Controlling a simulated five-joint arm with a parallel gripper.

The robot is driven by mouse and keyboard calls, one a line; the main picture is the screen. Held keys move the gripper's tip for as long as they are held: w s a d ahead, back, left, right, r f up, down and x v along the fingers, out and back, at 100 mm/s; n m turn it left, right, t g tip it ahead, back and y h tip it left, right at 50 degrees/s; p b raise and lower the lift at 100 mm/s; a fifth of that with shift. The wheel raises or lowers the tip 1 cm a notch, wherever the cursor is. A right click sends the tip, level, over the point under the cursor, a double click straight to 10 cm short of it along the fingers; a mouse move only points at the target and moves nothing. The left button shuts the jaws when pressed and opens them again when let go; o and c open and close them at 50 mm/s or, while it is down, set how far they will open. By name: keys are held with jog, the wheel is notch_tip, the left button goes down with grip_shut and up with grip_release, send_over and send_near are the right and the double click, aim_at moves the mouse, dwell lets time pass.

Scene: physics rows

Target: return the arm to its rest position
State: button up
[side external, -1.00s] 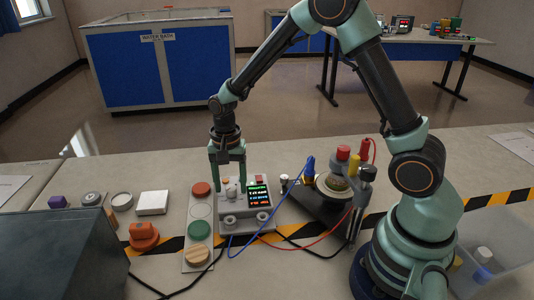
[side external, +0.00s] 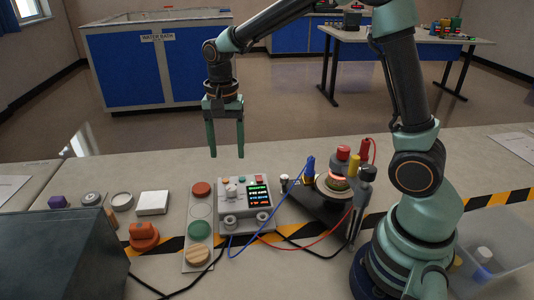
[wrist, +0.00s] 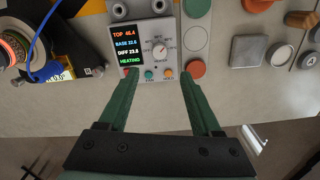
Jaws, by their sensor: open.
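My gripper (side external: 227,155) is open and empty, with both fingers pointing down in the side external view. It hangs above the bench, over the back of a grey control box (side external: 246,205). In the wrist view the open fingers (wrist: 155,85) stand apart, with the control box (wrist: 127,14) beyond them. The box's display reads TOP 46.4, BASE 22.6, DIFF 23.8 and HEATING in the wrist view. No object is between the fingers.
A coil apparatus (side external: 333,187) with blue and red leads stands right of the box. A clear bin (side external: 505,250) is at right. Space above the bench is free.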

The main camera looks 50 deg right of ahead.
jog(key=shift+r, duration=0.6)
jog(key=s+d+r+n+t, duration=0.2)
jog(key=s+r+n+t, duration=0.3)
jog(key=s+n, duration=0.6)
notch_tip(320, 180, up, 3)
jog(key=shift+s+f+t, duration=0.2)
jog(key=shift+s+t, duration=0.1)
jog(key=shift+s, duration=0.9)
